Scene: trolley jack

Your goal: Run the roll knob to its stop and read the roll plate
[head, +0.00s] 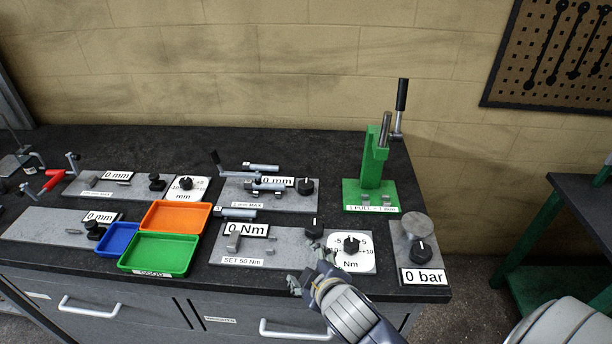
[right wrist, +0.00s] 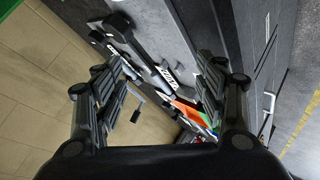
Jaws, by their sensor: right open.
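No plate or knob in view carries a legible word "roll", so I cannot tell which is the roll knob. The nearest knob to my right gripper (head: 306,268) is a black knob (head: 313,229) on the grey plate reading "0 Nm" (head: 247,230), labelled "SET 50 Nm". Beside it is a white dial marked in Nm with a black knob (head: 351,246). Other black knobs stand by "0 bar" (head: 421,251), by the back middle "0 mm" (head: 306,186) and on the mm dial (head: 186,183). My right gripper is open and empty at the bench's front edge. My left gripper is out of view.
Orange (head: 176,204), green (head: 190,264) and blue (head: 104,251) trays sit left of the Nm plate. A green press (head: 372,165) with an upright lever stands at the back right. Drawer handles (head: 295,333) project below the front edge. Bare bench top lies behind the plates.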

